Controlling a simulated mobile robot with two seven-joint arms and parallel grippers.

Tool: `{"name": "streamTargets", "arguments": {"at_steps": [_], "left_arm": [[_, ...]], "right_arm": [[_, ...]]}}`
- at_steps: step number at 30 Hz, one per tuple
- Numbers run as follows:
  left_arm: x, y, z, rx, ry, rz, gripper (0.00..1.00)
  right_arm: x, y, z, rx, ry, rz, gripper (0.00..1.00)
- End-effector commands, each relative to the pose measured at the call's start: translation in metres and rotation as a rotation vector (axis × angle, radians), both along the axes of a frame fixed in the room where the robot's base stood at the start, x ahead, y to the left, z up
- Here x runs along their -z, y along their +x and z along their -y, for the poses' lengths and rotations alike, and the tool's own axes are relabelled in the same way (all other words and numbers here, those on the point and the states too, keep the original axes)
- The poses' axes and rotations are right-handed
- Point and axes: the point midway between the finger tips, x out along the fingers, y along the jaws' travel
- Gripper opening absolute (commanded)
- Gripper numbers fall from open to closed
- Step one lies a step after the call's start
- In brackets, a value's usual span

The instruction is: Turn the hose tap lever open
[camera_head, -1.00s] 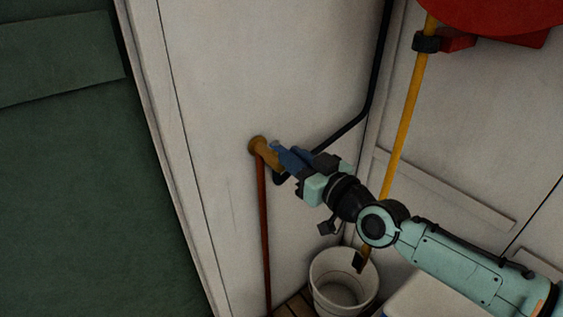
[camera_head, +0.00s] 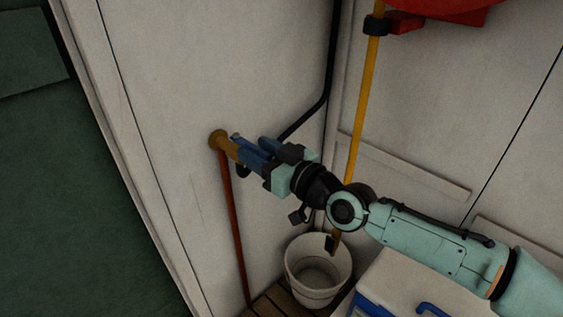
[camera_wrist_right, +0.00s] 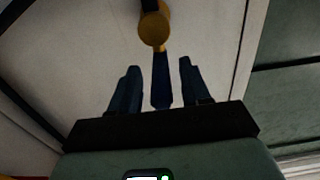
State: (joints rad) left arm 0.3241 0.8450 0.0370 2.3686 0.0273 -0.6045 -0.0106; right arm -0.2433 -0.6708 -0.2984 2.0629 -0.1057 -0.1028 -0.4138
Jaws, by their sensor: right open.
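The brass hose tap (camera_head: 219,140) sticks out of the pale wall; it also shows at the top of the right wrist view (camera_wrist_right: 154,30). A dark blue lever (camera_wrist_right: 161,82) runs from the tap down between my right fingers in the wrist view. My right gripper (camera_head: 256,148) is open at the tap, with one finger on each side of the lever. The wrist view (camera_wrist_right: 159,80) shows a gap between the lever and each finger. In the head view the fingers hide most of the lever. My left gripper is not in view.
A red-brown hose (camera_head: 234,225) hangs from the tap. A white bucket (camera_head: 318,270) and a white-and-blue box (camera_head: 400,285) stand below my right arm. A black pipe (camera_head: 315,110) and a yellow pole (camera_head: 363,110) are behind the gripper. Open floor lies to the left.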

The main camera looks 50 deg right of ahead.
Motion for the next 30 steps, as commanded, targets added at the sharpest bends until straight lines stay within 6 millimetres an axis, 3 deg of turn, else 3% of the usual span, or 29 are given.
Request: {"name": "streamTargets", "arguments": {"at_steps": [15, 21, 30], "left_arm": [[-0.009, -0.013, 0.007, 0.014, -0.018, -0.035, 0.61], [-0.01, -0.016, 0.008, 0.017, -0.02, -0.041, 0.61], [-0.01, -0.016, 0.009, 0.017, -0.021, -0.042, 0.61]], "right_arm": [[-0.002, -0.105, -0.011, 0.003, 0.001, 0.003, 0.47], [-0.001, -0.122, -0.014, 0.0, 0.0, -0.001, 0.47], [0.0, -0.124, -0.015, 0.0, -0.001, -0.002, 0.47]]}}
